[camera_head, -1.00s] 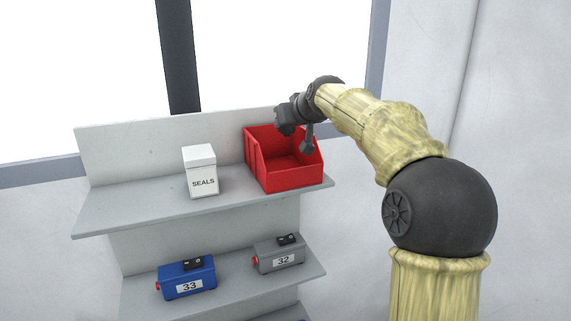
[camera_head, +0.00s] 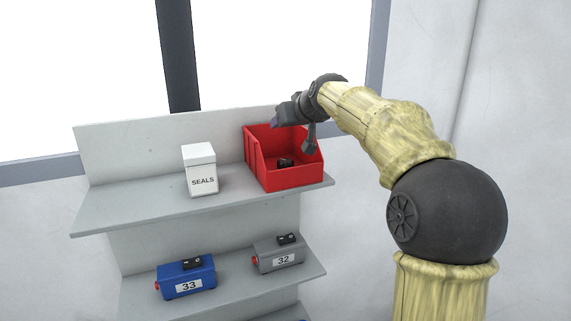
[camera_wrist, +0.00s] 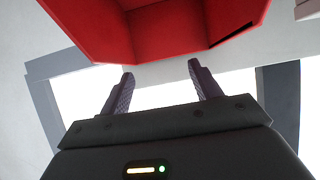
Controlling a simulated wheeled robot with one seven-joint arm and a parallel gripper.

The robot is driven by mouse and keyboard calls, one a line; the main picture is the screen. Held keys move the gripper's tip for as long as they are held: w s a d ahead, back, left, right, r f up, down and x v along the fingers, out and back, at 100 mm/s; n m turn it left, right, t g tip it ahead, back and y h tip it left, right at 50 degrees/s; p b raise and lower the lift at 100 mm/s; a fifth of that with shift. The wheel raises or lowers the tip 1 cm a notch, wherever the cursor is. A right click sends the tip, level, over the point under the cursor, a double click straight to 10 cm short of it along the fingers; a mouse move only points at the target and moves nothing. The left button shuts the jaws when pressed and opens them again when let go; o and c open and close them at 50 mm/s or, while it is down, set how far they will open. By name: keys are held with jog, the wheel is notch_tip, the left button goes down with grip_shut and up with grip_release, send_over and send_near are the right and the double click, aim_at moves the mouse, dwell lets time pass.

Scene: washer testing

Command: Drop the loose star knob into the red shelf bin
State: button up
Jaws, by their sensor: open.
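The red shelf bin (camera_head: 287,180) stands on the right end of the top shelf. A small black object, which looks like the star knob (camera_head: 286,162), lies inside the bin near its front; its shape is too small to make out fully. My gripper (camera_head: 280,121) is above the back of the bin, apart from the knob. In the wrist view, my gripper (camera_wrist: 160,72) has its two fingers spread with nothing between them, and the red bin (camera_wrist: 165,30) fills the top of that view. The knob is not clearly seen there.
A white SEALS box (camera_head: 201,171) stands left of the bin on the top shelf (camera_head: 130,205), with bare shelf around it. On the shelf below sit a blue unit marked 33 (camera_head: 187,279) and a grey unit marked 32 (camera_head: 279,255). A back panel (camera_head: 125,145) rises behind.

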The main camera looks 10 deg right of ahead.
jog(key=b+v, duration=0.7)
jog(key=v, duration=0.9)
jog(key=shift+s, duration=0.25)
jog(key=m+g+b, duration=0.1)
jog(key=g+b, duration=0.1)
jog(key=b, duration=0.1)
send_near(312, 173)
jog(key=w+a+f, duration=0.2)
jog(key=a+f, duration=0.1)
notch_tip(312, 173, down, 18)
jog(key=s+a+m+g+h+b, duration=0.1)
jog(key=s+g+h+b, duration=0.1)
jog(key=s+g, duration=0.1)
jog(key=s+a+f+g+b, duration=0.1)
jog(key=s+f+g+b, duration=0.1)
jog(key=s+f, duration=0.7)
jog(key=s+a+f+g+b, duration=0.1)
jog(key=s+f+g+b, duration=0.1)
jog(key=s+f, duration=0.7)
notch_tip(312, 173, down, 8)
jog(key=shift+s+f, duration=0.2)
jog(key=shift+s, duration=0.1)
jog(key=shift+a, duration=0.1)
jog(key=shift+c, duration=0.4)
